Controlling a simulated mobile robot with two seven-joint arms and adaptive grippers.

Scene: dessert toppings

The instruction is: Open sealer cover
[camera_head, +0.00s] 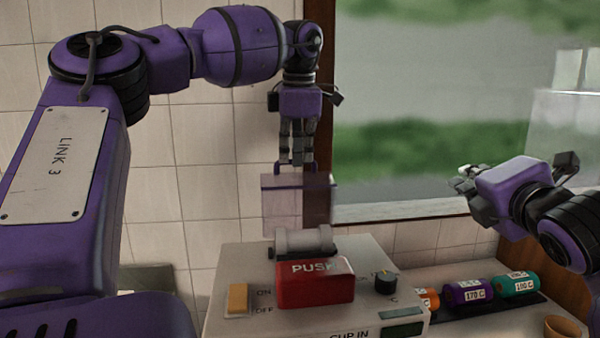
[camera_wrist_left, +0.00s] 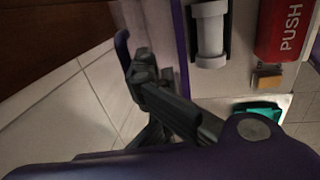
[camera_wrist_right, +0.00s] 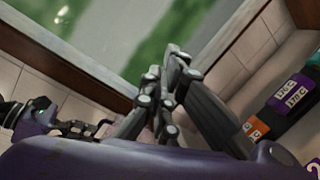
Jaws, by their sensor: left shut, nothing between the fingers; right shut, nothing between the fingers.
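The sealer (camera_head: 225,300) is a pale box with a red PUSH block (camera_head: 316,284), which also shows in the left wrist view (camera_wrist_left: 283,30). Its see-through cover (camera_head: 285,210) stands raised behind a grey roller (camera_head: 304,240), with a purple top edge and handle (camera_head: 277,174). In the left wrist view the purple handle (camera_wrist_left: 122,48) is beside the fingers. My left gripper (camera_head: 298,160) is shut and empty, pointing down at the handle; I cannot tell if it touches. My right gripper (camera_head: 464,185) is shut and empty, off to the right, also in its own wrist view (camera_wrist_right: 165,85).
An orange switch (camera_head: 237,299) and a black knob (camera_head: 386,281) are on the sealer's top. Orange, purple (camera_head: 468,294) and teal (camera_head: 514,285) rolls lie to its right. A tan cup (camera_head: 563,328) is at the lower right. A tiled wall and window stand behind.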

